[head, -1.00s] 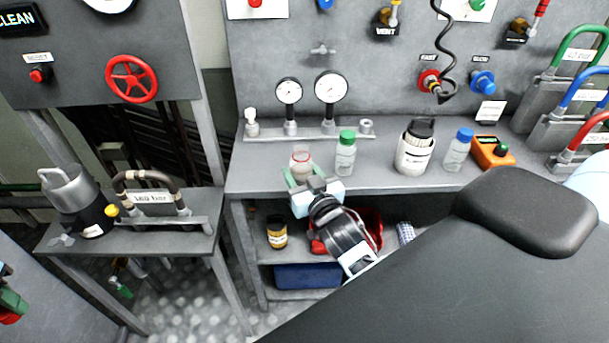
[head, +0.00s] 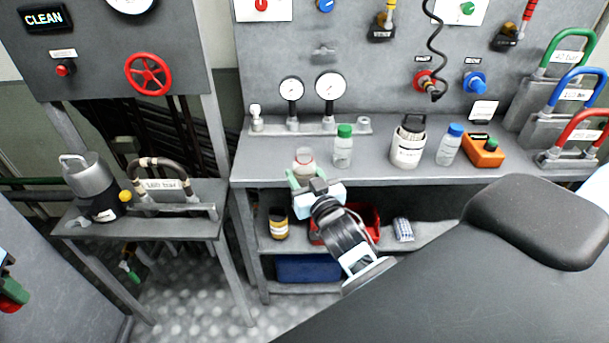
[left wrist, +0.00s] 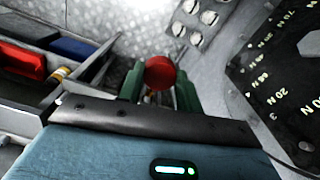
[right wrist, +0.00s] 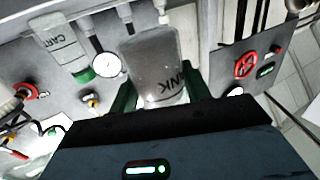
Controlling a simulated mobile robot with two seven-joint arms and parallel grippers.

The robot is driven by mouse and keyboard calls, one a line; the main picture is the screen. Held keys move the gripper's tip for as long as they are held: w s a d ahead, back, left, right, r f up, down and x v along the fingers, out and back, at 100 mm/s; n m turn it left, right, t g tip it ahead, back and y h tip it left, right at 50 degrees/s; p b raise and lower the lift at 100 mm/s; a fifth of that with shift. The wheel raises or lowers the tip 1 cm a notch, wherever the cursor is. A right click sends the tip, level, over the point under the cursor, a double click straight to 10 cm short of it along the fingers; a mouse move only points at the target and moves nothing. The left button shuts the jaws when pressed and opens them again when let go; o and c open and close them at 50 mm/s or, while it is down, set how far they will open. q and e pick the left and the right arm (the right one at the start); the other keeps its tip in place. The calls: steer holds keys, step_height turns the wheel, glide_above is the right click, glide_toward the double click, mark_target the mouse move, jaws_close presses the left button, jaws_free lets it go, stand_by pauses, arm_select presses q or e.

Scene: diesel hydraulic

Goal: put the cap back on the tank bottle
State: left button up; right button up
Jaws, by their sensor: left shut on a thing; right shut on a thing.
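The tank bottle (head: 304,160), a small clear bottle with a reddish ring near its top, is at the front edge of the bench in the head view. My right gripper (head: 303,180) is shut on it. In the right wrist view the bottle (right wrist: 152,65) stands between the green fingers, its printed label upside down; its mouth is hard to make out. My left gripper (left wrist: 159,88) is shut on a round red cap (left wrist: 160,72). In the head view the left gripper (head: 14,288) shows only partly at the left edge, well away from the bottle.
On the bench stand a green-capped bottle (head: 343,147), a white container (head: 408,142), a blue-capped bottle (head: 449,145) and an orange device (head: 484,151). Gauges (head: 330,86) stand behind. A side table (head: 205,222) with a metal can (head: 88,178) stands left. A red bin (head: 362,222) sits below.

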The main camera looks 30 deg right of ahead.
steer(key=o, duration=0.5)
steer(key=c, duration=0.9)
